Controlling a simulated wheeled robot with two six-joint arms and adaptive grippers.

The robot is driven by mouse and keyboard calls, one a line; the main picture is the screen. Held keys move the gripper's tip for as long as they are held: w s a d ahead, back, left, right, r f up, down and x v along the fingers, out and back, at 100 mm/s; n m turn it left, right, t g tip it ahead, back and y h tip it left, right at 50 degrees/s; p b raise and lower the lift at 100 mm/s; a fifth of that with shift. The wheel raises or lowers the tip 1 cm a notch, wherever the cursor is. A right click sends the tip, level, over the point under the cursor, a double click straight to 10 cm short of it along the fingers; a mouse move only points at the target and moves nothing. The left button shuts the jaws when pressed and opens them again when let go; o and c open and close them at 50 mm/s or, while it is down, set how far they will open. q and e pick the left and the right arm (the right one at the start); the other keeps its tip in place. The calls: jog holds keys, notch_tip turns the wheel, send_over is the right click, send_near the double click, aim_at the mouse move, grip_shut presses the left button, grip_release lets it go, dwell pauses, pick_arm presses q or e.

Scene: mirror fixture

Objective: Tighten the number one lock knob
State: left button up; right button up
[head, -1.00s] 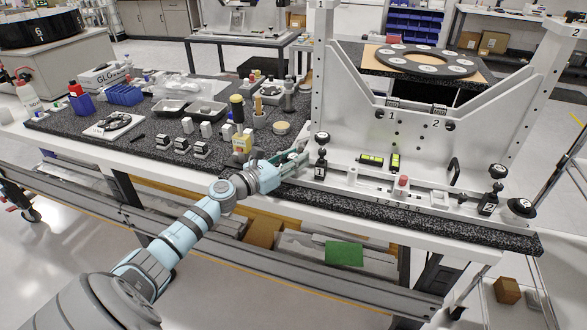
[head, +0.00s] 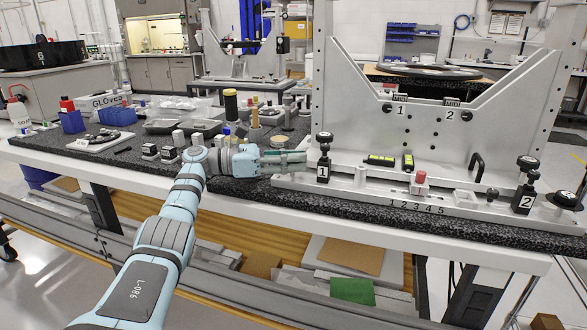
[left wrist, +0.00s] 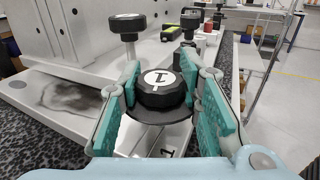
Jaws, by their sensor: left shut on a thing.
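In the head view my left gripper (head: 303,160) reaches in from the left at the fixture's left end and hides this knob. A taller black knob on a post (head: 324,145), with a 1 on its block, stands just beyond the fingertips; it also shows in the left wrist view (left wrist: 127,24).
The grey fixture plate (head: 430,130) rises behind the base. A red-topped part (head: 420,180), post 2 (head: 526,182) and a low black knob (head: 565,201) are to the right. Bottles, trays and small blocks crowd the dark bench top at left.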

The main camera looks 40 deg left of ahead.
dwell(0.4)
pick_arm(q)
jog(key=o, duration=1.2)
jog(key=shift+c, duration=0.2)
jog(key=v, duration=0.7)
jog(key=shift+w+a, duration=0.1)
jog(key=shift+w, duration=0.05)
jog(key=shift+s+a, duration=0.15)
jog(key=shift+s, duration=0.15)
